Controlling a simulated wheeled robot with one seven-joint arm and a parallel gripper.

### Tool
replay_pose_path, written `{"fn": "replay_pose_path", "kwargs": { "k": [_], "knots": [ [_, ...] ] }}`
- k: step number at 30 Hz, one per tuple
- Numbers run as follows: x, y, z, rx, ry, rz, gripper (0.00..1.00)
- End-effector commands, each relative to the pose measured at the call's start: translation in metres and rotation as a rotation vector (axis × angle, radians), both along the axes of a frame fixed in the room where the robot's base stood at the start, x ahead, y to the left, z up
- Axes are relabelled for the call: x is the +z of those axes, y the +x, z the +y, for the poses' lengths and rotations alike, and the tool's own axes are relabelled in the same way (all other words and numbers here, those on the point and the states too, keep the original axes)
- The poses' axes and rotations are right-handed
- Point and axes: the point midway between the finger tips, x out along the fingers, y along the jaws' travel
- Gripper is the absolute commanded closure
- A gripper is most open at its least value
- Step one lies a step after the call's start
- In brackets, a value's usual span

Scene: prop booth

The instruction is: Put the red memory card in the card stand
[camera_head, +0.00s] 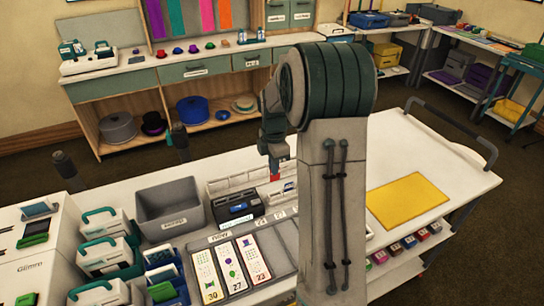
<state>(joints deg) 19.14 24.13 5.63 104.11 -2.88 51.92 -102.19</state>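My gripper (275,168) points down over the white table, left of my arm's large link. A small red piece, which looks like the red memory card (275,178), shows right at its fingertips; it appears held between them, though the fingers are small and partly hidden. Below and to the left is a white slotted rack (232,184), which may be the card stand. In front of it is a black holder (228,213) with blue and white items in it. I cannot tell whether the red card touches the rack.
A grey bin (168,209) stands left of the rack. A grey tray (222,238) with numbered cards lies in front. White boxes with green handles (105,254) crowd the left. A yellow mat (407,200) lies on the right, with clear table around it.

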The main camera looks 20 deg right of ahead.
Motion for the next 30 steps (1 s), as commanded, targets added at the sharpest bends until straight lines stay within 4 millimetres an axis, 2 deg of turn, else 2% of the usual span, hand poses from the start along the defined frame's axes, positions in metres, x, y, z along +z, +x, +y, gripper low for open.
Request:
{"fn": "replay_pose_path", "kwargs": {
  "k": [8, 24, 30],
  "knots": [
    [-0.010, 0.001, -0.001, 0.001, 0.000, 0.001, 1.00],
    [-0.048, 0.001, -0.001, 0.000, -0.001, 0.000, 1.00],
    [-0.051, 0.001, -0.001, 0.000, -0.001, 0.000, 1.00]
  ]
}}
